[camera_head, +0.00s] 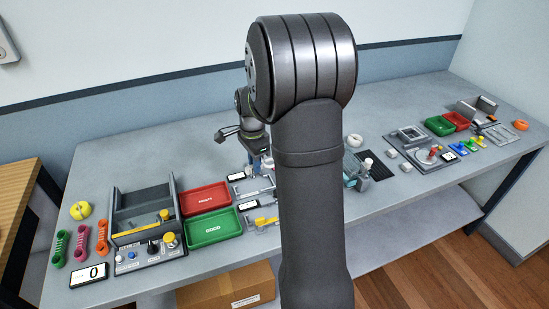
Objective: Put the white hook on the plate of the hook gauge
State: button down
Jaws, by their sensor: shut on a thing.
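My gripper (262,167) is low over the middle of the bench, just left of my large arm link, which hides part of this area. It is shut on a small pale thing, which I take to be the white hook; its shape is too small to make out. Grey metal fixtures with small displays stand below and beside the gripper, one of them at the bench's middle (262,190). I cannot tell surely which is the hook gauge, and its plate is not clear. Whether the held thing touches a fixture cannot be seen.
A red tray (206,198) and a green tray (212,228) lie left of the gripper. Further left are a grey bin (146,208), a button panel (150,250) and colored straps (80,243). Other fixtures and small trays (438,126) stand on the right.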

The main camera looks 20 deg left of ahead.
aim_at(247, 189)
jog(key=shift+s+a+f+m, duration=0.35)
jog(key=shift+a+f, duration=0.05)
jog(key=shift+f, duration=0.75)
jog(key=shift+s+a+f+m, duration=0.3)
jog(key=shift+a+f, duration=0.1)
jog(key=shift+f, duration=0.7)
jog(key=shift+s+a+f+m, duration=0.35)
jog(key=shift+a+f, duration=0.05)
jog(key=shift+f, duration=0.75)
jog(key=shift+f, duration=0.2)
jog(key=c, duration=0.9)
grip_release()
jog(key=shift+c, duration=0.2)
jog(key=shift+r, duration=3.05)
